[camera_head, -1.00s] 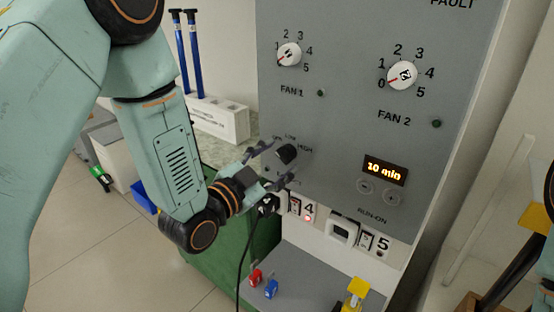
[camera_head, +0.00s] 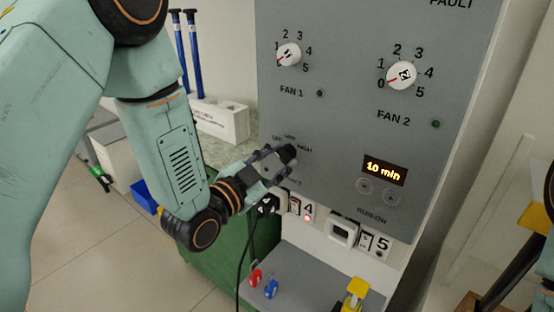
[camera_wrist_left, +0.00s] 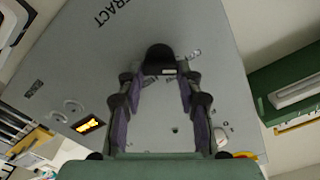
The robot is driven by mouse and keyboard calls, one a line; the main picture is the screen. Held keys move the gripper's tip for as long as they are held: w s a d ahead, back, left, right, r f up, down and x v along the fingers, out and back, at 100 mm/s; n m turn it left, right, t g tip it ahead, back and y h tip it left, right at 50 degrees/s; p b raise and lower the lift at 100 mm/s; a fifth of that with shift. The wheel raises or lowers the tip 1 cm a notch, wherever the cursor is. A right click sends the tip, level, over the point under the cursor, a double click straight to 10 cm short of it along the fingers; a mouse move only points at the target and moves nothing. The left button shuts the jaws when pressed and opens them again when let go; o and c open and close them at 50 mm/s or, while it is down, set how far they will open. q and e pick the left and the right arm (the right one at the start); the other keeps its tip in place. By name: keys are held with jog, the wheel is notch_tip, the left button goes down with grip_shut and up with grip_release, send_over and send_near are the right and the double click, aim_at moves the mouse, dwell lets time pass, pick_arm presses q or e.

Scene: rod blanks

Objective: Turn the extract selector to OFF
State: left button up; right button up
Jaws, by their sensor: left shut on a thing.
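The extract selector is a black knob (camera_head: 290,151) low on the left of the grey panel (camera_head: 340,120), with OFF, LOW and HIGH printed around it. It also shows in the left wrist view (camera_wrist_left: 158,57), between the fingertips. My left gripper (camera_head: 279,160) is at the knob and shut on it; the fingers hide part of it in the head view. In the left wrist view the gripper (camera_wrist_left: 158,78) has one finger on each side of the knob. I cannot tell for sure which label the knob points to. My right gripper is not in view.
The FAN 1 dial (camera_head: 288,54) and FAN 2 dial (camera_head: 402,75) sit higher on the panel. A lit display (camera_head: 385,170) reads 10 min above two buttons. Below are sockets (camera_head: 342,232), a black plug (camera_head: 267,204) with a hanging cable, and a grey shelf (camera_head: 315,290) with small coloured items.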

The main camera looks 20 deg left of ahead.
pick_arm(q)
jog(key=shift+n, duration=0.4)
jog(key=o, duration=1.1)
jog(key=shift+o, duration=0.2)
jog(key=v, duration=0.7)
jog(key=shift+s, duration=0.2)
jog(key=shift+a+r, duration=0.1)
